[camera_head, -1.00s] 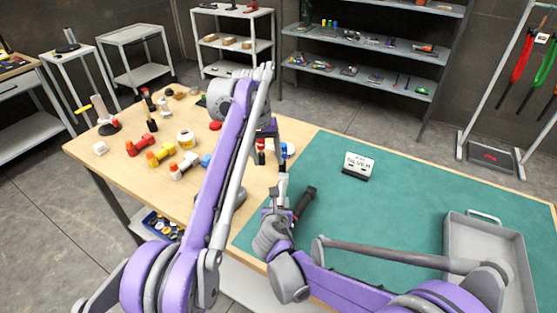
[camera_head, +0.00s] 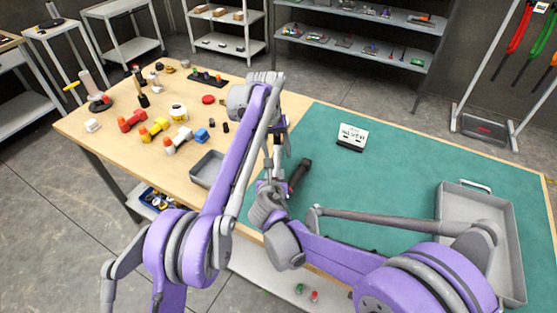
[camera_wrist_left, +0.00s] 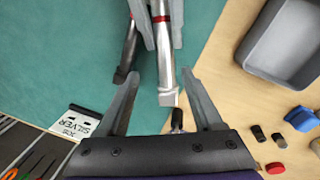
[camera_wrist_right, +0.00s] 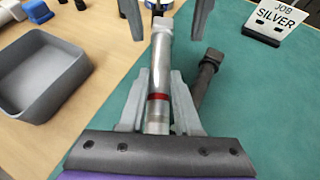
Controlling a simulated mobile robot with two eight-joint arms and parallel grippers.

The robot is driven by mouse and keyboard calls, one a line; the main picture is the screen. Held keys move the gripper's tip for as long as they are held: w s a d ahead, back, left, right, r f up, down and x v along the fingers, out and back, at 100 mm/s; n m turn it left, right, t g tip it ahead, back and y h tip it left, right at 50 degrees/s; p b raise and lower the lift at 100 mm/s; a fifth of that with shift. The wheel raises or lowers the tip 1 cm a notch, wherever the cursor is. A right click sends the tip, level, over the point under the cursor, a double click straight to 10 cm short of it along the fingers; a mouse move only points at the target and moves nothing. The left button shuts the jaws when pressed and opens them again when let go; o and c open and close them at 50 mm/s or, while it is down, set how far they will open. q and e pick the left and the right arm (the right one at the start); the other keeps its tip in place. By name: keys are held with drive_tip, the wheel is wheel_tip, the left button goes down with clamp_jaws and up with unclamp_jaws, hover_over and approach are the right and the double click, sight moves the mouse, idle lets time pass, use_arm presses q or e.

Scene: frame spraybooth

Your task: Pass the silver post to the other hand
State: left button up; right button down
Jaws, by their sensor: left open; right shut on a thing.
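The silver post (camera_wrist_right: 160,62) has a red band and a squared end cap. My right gripper (camera_wrist_right: 158,84) is shut on it around the banded part, above the green mat (camera_head: 400,175). The post also shows in the left wrist view (camera_wrist_left: 165,62), its capped end pointing toward my left gripper. My left gripper (camera_wrist_left: 160,76) is open, its fingers on either side of that end with gaps visible. In the head view the post is narrow and partly hidden by my arms. A job card reading SILVER (camera_head: 352,136) stands on the mat.
A dark post (camera_wrist_right: 206,78) lies on the mat beside the held post. A grey bin (camera_head: 196,173) stands on the wood to the left, near dumbbell-like coloured parts (camera_head: 153,130). A grey tray (camera_head: 447,215) is on the right. The mat's middle is clear.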

sight(279, 163)
use_arm(q)
drive_tip(key=shift+d+f, duration=0.2)
drive_tip(key=shift+f, duration=1)
drive_tip(key=shift+d+f, duration=0.15)
drive_tip(key=shift+f, duration=1)
drive_tip(key=shift+s, duration=0.1)
drive_tip(key=c, duration=0.9)
drive_tip(key=shift+d, duration=0.1)
clamp_jaws()
use_arm(e)
drive_tip(key=shift+a, duration=0.1)
use_arm(q)
drive_tip(key=shift+d, duration=0.1)
use_arm(e)
drive_tip(key=shift+a, duration=0.1)
drive_tip(key=c, duration=0.5)
unclamp_jaws()
